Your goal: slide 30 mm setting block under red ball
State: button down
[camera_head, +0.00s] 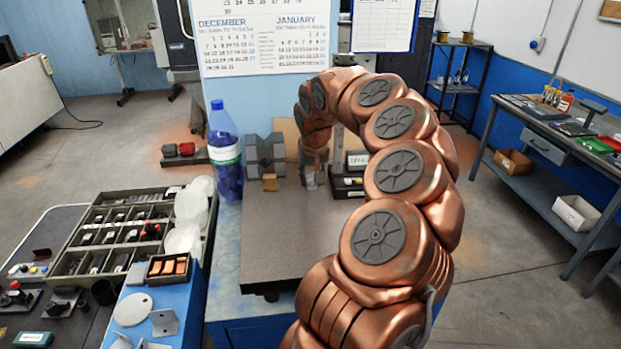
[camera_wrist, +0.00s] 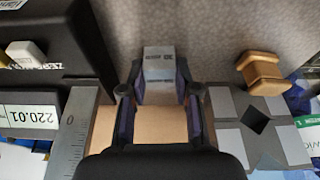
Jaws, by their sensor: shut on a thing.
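My gripper (camera_wrist: 160,95) is shut on a small pale grey block with a printed label (camera_wrist: 158,66), which sits between its fingertips; I take it for the setting block. The print is too small to read. In the head view my gripper (camera_head: 313,172) points down near the back of the dark grey surface plate (camera_head: 285,230), and a small bit of pale metal (camera_head: 310,181) shows at its tip. I cannot tell whether the block touches the plate. I cannot make out a red ball in either view.
A dark instrument with a display (camera_wrist: 30,117) and a steel rule (camera_wrist: 72,130) stand close left of my gripper in the wrist view. A blue bottle (camera_head: 226,160) stands left. The plate's front is clear.

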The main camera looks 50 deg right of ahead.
jog(key=c, duration=0.8)
grip_release()
jog(key=shift+o, duration=0.2)
jog(key=v, duration=1.2)
jog(key=shift+a, duration=0.1)
jog(key=shift+a, duration=0.1)
